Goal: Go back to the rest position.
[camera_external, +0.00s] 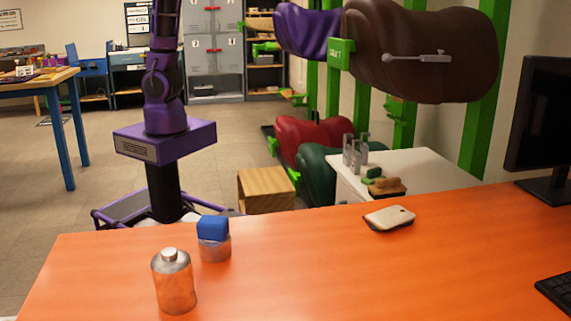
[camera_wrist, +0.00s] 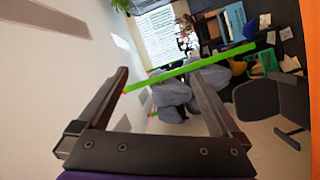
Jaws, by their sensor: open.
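In the wrist view my gripper (camera_wrist: 158,74) is open, its two dark fingers well apart. Nothing is held between them. A thin bright green bar crosses the view beyond the fingers, with the room behind it tilted. In the external view my purple arm rises out of the top of the picture, so the gripper is hidden there.
A wooden box (camera_external: 266,190) and a white cabinet (camera_external: 350,186) stand behind. Saddles hang on green racks at right. Floor left of my base is open.

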